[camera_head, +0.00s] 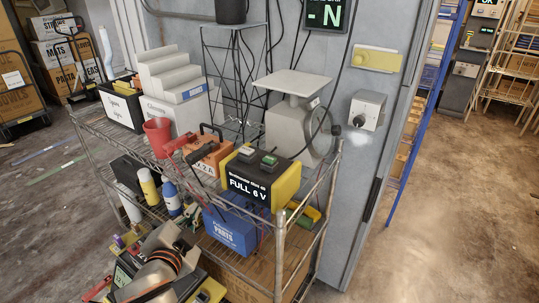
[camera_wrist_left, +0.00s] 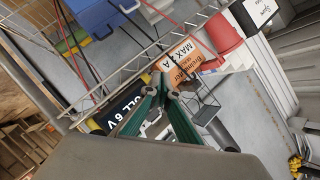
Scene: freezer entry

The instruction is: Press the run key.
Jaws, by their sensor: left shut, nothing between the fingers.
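My left gripper (camera_wrist_left: 160,92) is shut and empty, its green fingers together in the left wrist view. In the head view my left arm is low at the left, beside the wire rack's front. In the wrist view this box (camera_wrist_left: 122,108) is partly hidden behind the fingers. A grey wall box with a black knob (camera_head: 368,110) is on the grey wall at right. No key labelled "run" is readable. My right gripper is not in view.
The wire rack (camera_head: 150,158) also bears an orange box (camera_head: 208,155), a red cup (camera_head: 158,137), a scale (camera_head: 295,125) and, lower, a blue bin (camera_head: 232,230). A yellow plate (camera_head: 377,59) is on the wall. The floor (camera_head: 450,210) at right is clear.

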